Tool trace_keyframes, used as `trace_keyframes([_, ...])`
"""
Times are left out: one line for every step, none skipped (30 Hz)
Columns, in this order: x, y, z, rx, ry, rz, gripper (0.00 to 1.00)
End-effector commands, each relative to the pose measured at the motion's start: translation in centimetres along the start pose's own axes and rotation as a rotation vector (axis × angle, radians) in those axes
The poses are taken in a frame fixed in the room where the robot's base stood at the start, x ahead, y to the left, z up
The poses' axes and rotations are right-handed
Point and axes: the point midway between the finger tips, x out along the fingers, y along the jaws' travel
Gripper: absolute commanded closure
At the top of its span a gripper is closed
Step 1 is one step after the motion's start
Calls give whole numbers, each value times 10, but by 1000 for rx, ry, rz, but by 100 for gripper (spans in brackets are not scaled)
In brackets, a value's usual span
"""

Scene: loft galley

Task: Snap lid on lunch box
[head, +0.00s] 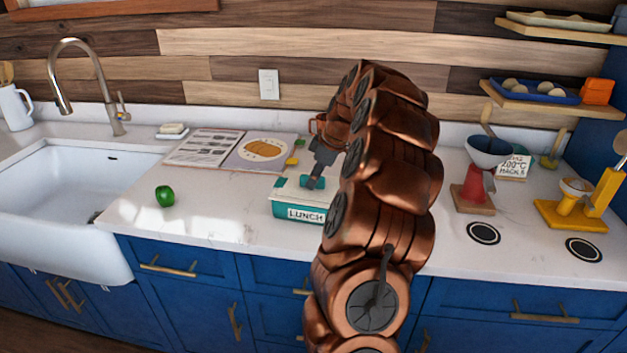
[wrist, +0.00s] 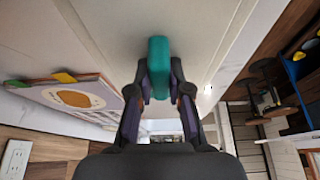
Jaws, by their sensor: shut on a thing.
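The teal lunch box (head: 282,209) with a white "LUNCH" label sits on the counter in the middle of the head view. Its pale lid (head: 290,190) lies over the top of the box, and its surface fills the upper wrist view (wrist: 110,40). My gripper (head: 314,181) points down at the lid. In the wrist view its two fingers (wrist: 159,88) are shut on the lid's teal handle (wrist: 159,55). My arm hides the right part of the box and lid. I cannot tell whether the lid is fully snapped down.
An open cookbook (head: 235,150) lies behind and left of the box. A green pepper (head: 165,196) is on the counter, near the white sink (head: 60,190). A red stand with a dark bowl (head: 488,150) and a yellow stand (head: 575,213) are right of my arm.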

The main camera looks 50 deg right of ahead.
Motion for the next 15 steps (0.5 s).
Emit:
trace_keyframes([0, 0, 0, 0, 0, 1, 100])
trace_keyframes([0, 0, 0, 0, 0, 0, 100])
trace_keyframes([0, 0, 0, 0, 0, 0, 100])
trace_keyframes([0, 0, 0, 0, 0, 0, 100])
trace_keyframes([0, 0, 0, 0, 0, 0, 100])
trace_keyframes([0, 0, 0, 0, 0, 0, 100])
trace_keyframes([0, 0, 0, 0, 0, 0, 100])
trace_keyframes([0, 0, 0, 0, 0, 0, 100])
trace_keyframes([0, 0, 0, 0, 0, 0, 100])
trace_keyframes([0, 0, 0, 0, 0, 0, 81])
trace_keyframes([0, 0, 0, 0, 0, 0, 78])
trace_keyframes([0, 0, 0, 0, 0, 0, 74])
trace_keyframes([0, 0, 0, 0, 0, 0, 71])
trace_keyframes([0, 0, 0, 0, 0, 0, 68])
trace_keyframes([0, 0, 0, 0, 0, 0, 64])
